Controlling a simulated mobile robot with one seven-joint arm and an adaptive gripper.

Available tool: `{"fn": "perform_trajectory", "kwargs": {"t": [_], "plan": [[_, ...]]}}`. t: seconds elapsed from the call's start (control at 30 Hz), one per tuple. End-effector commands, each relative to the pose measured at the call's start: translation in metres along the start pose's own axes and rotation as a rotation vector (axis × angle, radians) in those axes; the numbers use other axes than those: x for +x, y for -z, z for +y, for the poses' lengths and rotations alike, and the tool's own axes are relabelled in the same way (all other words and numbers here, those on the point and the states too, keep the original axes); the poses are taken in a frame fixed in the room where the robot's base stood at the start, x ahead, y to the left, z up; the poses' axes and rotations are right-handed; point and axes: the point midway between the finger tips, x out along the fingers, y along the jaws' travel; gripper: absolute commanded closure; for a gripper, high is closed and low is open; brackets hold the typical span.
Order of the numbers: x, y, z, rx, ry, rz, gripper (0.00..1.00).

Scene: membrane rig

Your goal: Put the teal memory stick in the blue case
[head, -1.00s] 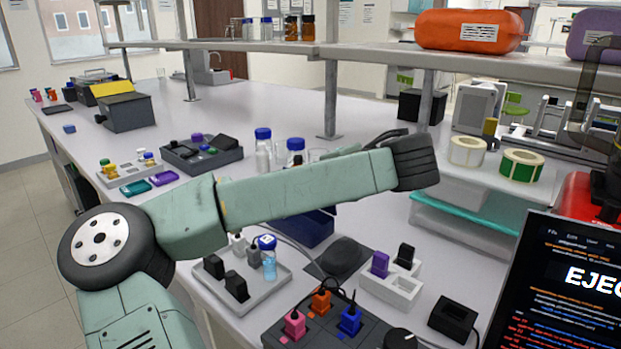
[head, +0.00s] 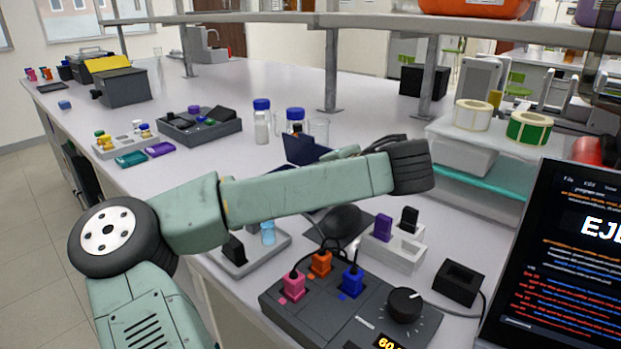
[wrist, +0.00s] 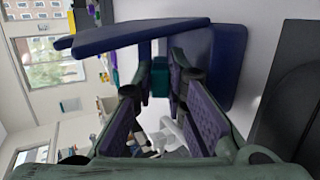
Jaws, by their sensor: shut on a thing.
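The teal memory stick (wrist: 160,76) is held between the fingertips of my gripper (wrist: 160,85) in the wrist view. The blue case stands open beside it; its lid (wrist: 140,36) and its other half (wrist: 228,70) both show dark blue. The stick is close to the case, but I cannot tell whether they touch. In the head view the upper part of the blue case (head: 303,150) shows above my forearm, which hides the rest of it. My gripper is mostly hidden behind my arm there.
A grey tray (head: 245,262), a dark control box (head: 330,310) with pink, orange and blue plugs, and a white holder (head: 392,250) with a purple stick stand near my arm. Blue-capped bottles (head: 261,125) and a beaker (head: 318,128) stand behind the case. A screen (head: 560,270) is at right.

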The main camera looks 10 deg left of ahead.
Motion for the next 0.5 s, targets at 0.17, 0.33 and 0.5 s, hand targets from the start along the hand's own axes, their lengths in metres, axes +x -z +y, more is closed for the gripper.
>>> {"fn": "perform_trajectory", "kwargs": {"t": [0.17,0.33,0.5], "plan": [[0.0012,0.0002,-0.0019,-0.001,0.0,0.0,1.0],[0.0009,0.0002,-0.0014,-0.001,0.0,0.0,1.0],[0.0009,0.0002,-0.0014,-0.001,-0.001,0.0,0.77]]}}
